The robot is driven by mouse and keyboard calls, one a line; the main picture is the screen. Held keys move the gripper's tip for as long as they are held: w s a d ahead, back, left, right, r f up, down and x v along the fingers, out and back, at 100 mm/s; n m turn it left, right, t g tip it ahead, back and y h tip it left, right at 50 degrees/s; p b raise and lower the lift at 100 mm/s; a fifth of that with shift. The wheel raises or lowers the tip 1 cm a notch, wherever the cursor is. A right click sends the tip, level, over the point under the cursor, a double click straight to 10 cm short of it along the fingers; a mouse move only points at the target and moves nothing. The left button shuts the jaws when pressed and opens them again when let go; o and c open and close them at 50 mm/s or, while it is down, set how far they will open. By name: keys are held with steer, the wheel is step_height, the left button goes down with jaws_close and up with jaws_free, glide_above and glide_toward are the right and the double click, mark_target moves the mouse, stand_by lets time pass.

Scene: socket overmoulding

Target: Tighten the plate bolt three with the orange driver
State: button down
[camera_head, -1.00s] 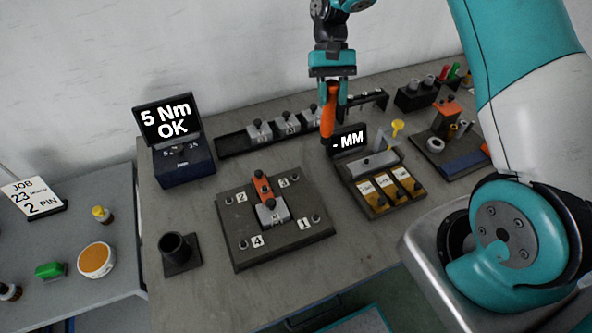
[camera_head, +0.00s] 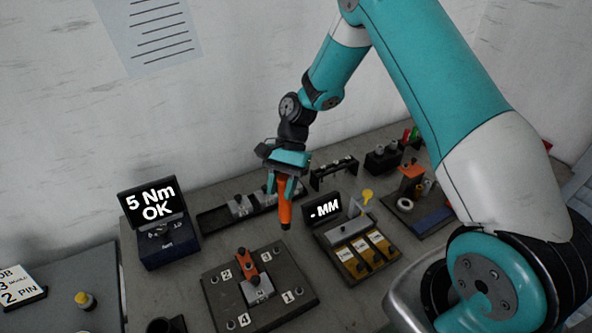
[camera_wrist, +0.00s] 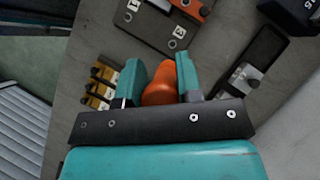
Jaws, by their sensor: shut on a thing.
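My gripper (camera_head: 285,190) is shut on the orange driver (camera_head: 285,215), which hangs nearly upright, tip down. The driver's orange handle (camera_wrist: 158,92) shows between the fingers in the wrist view; its tip is hidden there. The dark plate (camera_head: 215,300) lies on the bench below, with bolts at its corners beside labels 1 to 4. Plate bolt three (camera_head: 277,250) is at the back right corner. The driver's tip appears just above and behind it in the head view, apart from it. An orange-topped clamp (camera_head: 245,263) and a grey block (camera_head: 258,291) sit mid-plate.
A screen reading "5 Nm OK" (camera_head: 151,205) stands left of the plate. A "- MM" display (camera_head: 323,208) and a tray with yellow bins (camera_head: 350,265) stand to the right. A dark rack with grey blocks (camera_head: 212,222) lies behind the plate.

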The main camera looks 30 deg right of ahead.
steer(key=a+m+t, duration=0.1)
steer(key=a+r+m+p, duration=0.1)
steer(key=a+m, duration=0.1)
steer(key=s+a+r+m+t+y+p, duration=0.1)
steer(key=shift+a+r+m+t, duration=0.15)
steer(key=shift+r+m+t, duration=0.15)
steer(key=shift+m, duration=0.1)
steer(key=shift+p, duration=0.5)
step_height(320, 180, down, 7)
steer(key=b, duration=0.4)
steer(key=shift+f, duration=0.15)
stand_by(1.7)
steer(key=shift+s+f+b, duration=0.15)
steer(key=shift+f+b, duration=0.35)
steer(key=shift+f, duration=0.8)
stand_by(2.5)
